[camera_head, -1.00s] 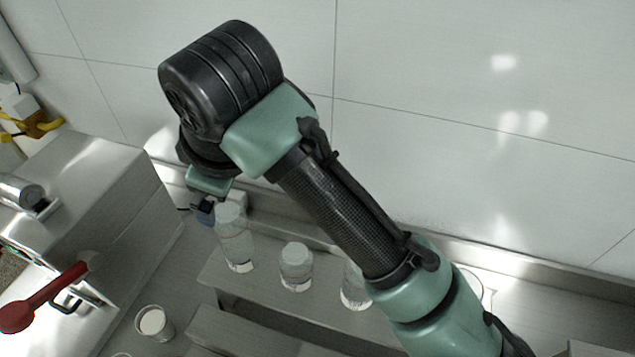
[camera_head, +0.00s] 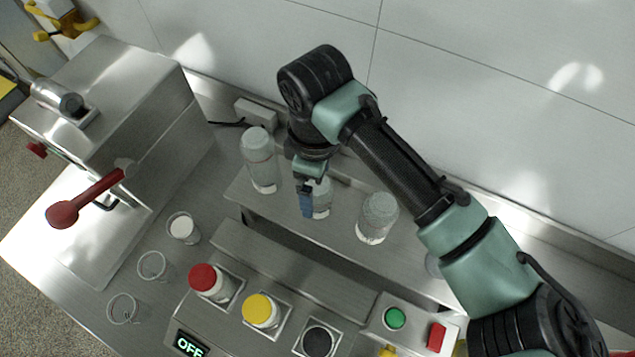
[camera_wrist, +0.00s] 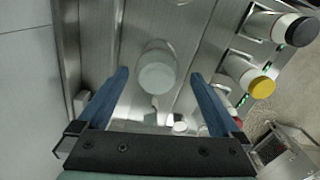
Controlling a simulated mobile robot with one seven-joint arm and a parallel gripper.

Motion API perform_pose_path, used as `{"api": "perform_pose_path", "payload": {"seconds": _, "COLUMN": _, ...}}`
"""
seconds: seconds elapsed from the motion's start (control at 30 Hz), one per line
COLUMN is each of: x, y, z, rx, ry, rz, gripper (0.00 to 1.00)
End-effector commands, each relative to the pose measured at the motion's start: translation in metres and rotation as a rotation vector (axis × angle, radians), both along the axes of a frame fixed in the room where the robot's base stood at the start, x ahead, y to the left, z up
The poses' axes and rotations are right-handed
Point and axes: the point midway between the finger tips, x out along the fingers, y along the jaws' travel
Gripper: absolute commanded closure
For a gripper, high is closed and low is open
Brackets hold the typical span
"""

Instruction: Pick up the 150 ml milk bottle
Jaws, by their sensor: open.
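Several clear bottles with pale caps stand on the steel ledge. A tall one (camera_head: 260,165) is left, a short one (camera_head: 322,198) is in the middle, and a medium one (camera_head: 377,217) is right. No volume mark is readable, so I cannot tell by label which is 150 ml. My gripper (camera_head: 306,205) points down at the short bottle and partly hides it in the head view. In the wrist view my gripper (camera_wrist: 159,73) is open, with blue fingers either side of a round pale cap (camera_wrist: 157,77). Contact is not visible.
The tall and medium bottles stand close on either side. In front are a white-filled cup (camera_head: 182,228), empty glasses (camera_head: 151,266), and a panel with red (camera_head: 203,278) and yellow (camera_head: 257,309) knobs. A wall stands behind.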

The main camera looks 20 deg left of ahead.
Motion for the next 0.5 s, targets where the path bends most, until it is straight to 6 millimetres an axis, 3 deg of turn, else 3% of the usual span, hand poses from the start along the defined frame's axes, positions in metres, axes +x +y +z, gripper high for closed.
{"api": "perform_pose_path", "payload": {"seconds": 0.23, "x": 0.002, "y": 0.0, "z": -0.031, "rx": 0.0, "ry": 0.002, "rz": -0.001, "gripper": 0.0}}
{"api": "perform_pose_path", "payload": {"seconds": 0.5, "x": 0.002, "y": 0.0, "z": -0.035, "rx": 0.0, "ry": 0.0, "rz": -0.001, "gripper": 0.0}}
